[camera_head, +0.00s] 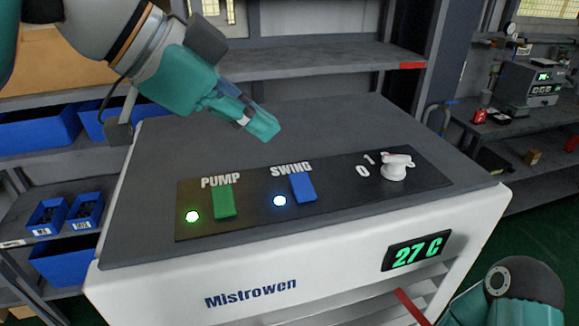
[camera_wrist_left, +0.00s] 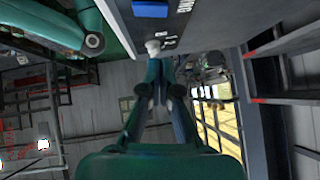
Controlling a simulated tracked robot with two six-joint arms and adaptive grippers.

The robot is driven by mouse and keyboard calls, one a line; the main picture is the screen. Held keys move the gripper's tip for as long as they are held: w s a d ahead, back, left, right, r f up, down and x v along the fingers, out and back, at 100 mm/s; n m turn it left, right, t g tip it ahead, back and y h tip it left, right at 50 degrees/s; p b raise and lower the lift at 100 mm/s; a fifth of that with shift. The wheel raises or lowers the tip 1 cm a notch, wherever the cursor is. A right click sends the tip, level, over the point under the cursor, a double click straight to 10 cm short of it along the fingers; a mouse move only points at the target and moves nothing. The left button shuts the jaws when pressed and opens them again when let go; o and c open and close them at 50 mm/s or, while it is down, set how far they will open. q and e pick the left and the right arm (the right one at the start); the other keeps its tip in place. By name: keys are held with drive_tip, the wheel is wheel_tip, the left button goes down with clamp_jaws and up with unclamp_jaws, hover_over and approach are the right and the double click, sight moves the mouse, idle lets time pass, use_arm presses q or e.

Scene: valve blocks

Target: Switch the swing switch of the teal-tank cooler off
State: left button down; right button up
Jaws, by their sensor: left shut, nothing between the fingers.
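The cooler (camera_head: 330,275) is a white box with a grey top and the name Mistrowen on its front; no teal tank shows. On its black panel (camera_head: 340,190), the blue SWING switch (camera_head: 302,187) sits beside a lit bluish-white lamp (camera_head: 280,201). The blue switch also shows at the top edge of the left wrist view (camera_wrist_left: 150,9). My left gripper (camera_head: 262,125) is shut and empty, in the air behind and above the SWING label, apart from the switch. Its fingers point down right. They also show in the left wrist view (camera_wrist_left: 156,85). My right gripper is out of view.
The green PUMP switch (camera_head: 223,202), with a lit green lamp (camera_head: 192,216), is left of SWING. A white rotary knob (camera_head: 396,168) stands up on the right. Blue bins (camera_head: 40,130) fill shelves at left. The rear cooler top is clear.

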sight(305, 177)
use_arm(q)
drive_tip(key=x, duration=0.5)
drive_tip(key=shift+d+f, duration=0.25)
drive_tip(key=shift+w+a+f+b, duration=0.1)
drive_tip(key=shift+w+f+b, duration=0.1)
drive_tip(key=shift+f, duration=0.75)
drive_tip(key=shift+w+f+b, duration=0.15)
drive_tip(key=shift+w+f, duration=0.1)
drive_tip(key=shift+f, duration=0.7)
drive_tip(key=shift+a+f, duration=0.1)
drive_tip(key=shift+f, duration=0.1)
drive_tip(key=shift+s, duration=0.1)
